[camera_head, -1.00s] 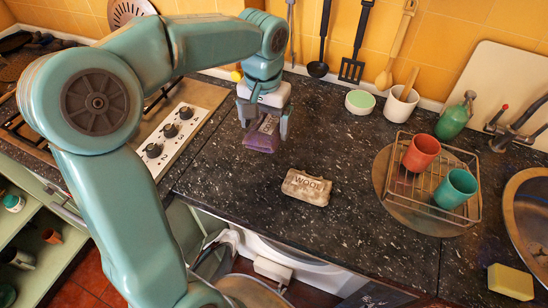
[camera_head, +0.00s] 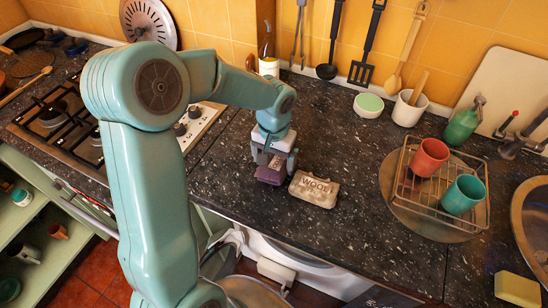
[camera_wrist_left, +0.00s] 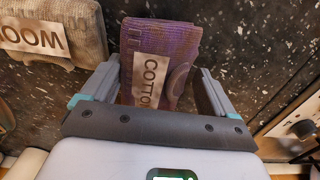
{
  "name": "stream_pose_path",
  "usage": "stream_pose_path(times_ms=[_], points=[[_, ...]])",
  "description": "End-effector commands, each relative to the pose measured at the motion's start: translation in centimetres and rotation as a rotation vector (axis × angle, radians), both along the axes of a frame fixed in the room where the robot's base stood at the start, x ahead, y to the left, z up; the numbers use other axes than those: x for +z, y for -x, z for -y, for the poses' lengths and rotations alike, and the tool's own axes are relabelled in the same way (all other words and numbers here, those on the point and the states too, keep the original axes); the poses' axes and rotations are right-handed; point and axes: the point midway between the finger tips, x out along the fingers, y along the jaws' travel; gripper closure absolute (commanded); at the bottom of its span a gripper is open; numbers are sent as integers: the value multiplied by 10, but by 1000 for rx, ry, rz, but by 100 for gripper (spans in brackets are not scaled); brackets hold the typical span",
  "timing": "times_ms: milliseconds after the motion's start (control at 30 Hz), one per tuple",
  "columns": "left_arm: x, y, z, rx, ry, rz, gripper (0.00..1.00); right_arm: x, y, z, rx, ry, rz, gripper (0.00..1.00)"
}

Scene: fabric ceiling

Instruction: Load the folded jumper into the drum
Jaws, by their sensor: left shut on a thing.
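Two folded cloths show. A beige one marked WOOL (camera_head: 314,189) lies on the dark counter; its label also shows in the left wrist view (camera_wrist_left: 32,38). A purple one, with a label that starts COTTO (camera_wrist_left: 152,78), is between the fingers of my left gripper (camera_head: 274,170), which is shut on it; it also shows in the head view (camera_head: 269,176). The purple cloth is just left of the beige one. I cannot tell which is the jumper. The white washing machine (camera_head: 300,252) is under the counter; its drum opening is not clearly seen. My right gripper is not in view.
A wire rack (camera_head: 425,195) with a red cup (camera_head: 430,157) and a teal cup (camera_head: 462,194) stands to the right. A hob (camera_head: 60,120) is at the left. A yellow sponge (camera_head: 517,289) lies at the front right. The counter right of the beige cloth is clear.

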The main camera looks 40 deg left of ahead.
Motion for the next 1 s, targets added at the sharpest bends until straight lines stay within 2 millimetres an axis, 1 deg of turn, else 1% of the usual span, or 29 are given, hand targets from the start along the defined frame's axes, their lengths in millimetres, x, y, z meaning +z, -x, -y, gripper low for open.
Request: stream_pose_path(times_ms=[100, 133, 167, 367, 467, 533, 667, 800, 900, 1000], points=[[-5, 0, 0, 0, 0, 0, 41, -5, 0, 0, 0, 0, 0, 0], [-4, 0, 0, 0, 0, 0, 8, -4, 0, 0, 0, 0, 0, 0], [-3, 0, 0, 0, 0, 0, 0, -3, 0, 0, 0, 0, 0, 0], [-3, 0, 0, 0, 0, 0, 0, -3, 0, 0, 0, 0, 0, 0], [3, 0, 0, 0, 0, 0, 0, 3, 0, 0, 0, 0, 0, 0], [10, -1, 0, 0, -1, 4, 0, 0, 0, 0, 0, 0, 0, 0], [38, -1, 0, 0, -1, 7, 0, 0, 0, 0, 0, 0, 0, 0], [72, -1, 0, -1, -2, 6, 0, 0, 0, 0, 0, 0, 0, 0], [93, 0, 0, 0, 0, 4, 0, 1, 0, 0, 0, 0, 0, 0], [108, 0, 0, 0, -1, 4, 0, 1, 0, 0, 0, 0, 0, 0]])
